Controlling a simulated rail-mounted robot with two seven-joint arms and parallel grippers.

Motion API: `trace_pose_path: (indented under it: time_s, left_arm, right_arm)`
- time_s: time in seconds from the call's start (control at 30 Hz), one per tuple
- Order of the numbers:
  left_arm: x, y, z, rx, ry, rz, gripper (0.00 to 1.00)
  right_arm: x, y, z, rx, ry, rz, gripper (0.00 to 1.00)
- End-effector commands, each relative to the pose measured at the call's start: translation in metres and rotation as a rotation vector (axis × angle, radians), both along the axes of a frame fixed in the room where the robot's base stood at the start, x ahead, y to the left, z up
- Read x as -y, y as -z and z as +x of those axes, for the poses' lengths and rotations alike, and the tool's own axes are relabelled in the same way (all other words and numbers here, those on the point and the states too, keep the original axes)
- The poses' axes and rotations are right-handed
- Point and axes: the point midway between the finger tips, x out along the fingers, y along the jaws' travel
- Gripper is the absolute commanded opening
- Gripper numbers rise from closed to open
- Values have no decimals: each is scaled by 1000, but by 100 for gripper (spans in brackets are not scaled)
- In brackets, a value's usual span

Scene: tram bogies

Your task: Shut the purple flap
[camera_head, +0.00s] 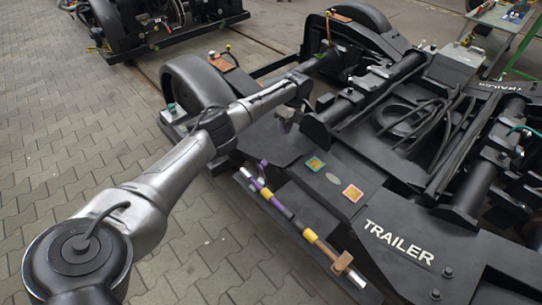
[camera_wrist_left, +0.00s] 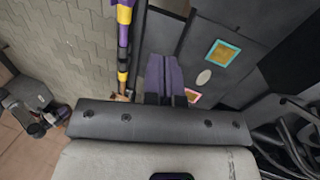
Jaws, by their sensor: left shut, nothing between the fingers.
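My left gripper (camera_head: 286,122) is shut and empty, above the black TRAILER frame (camera_head: 398,241), pointing down. Its fingers show close together as dull purple slabs in the left wrist view (camera_wrist_left: 165,76). A purple piece (camera_head: 262,167) stands at the far end of a rod along the frame's near edge, a little below and left of the gripper and apart from it. I cannot tell if this piece is the purple flap. The rod (camera_head: 310,236) has yellow and purple bands; it also shows in the left wrist view (camera_wrist_left: 123,40).
Teal-edged (camera_head: 315,163) and pink-edged (camera_head: 352,193) square plates lie on the frame. Black cables (camera_head: 446,135) and a wheel (camera_head: 195,82) stand nearby. A grey box (camera_head: 455,62) is at the back right. The paved floor (camera_head: 70,120) at left is clear.

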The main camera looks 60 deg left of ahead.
Motion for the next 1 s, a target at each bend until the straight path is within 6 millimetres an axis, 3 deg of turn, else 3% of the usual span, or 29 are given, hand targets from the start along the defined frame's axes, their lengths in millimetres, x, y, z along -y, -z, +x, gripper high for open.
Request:
trace_pose_path:
  time_s: [0.27, 0.67, 1.0]
  left_arm:
    - [0, 21, -5, 4, 53, -13, 0]
    - [5, 100, -28, 2, 51, -11, 0]
    - [10, 104, -55, 5, 51, -10, 0]
  right_arm:
    - [-4, 11, 0, -1, 1, 10, 43]
    - [-5, 51, 0, -2, 5, 15, 43]
    - [-5, 58, 0, -2, 5, 15, 43]
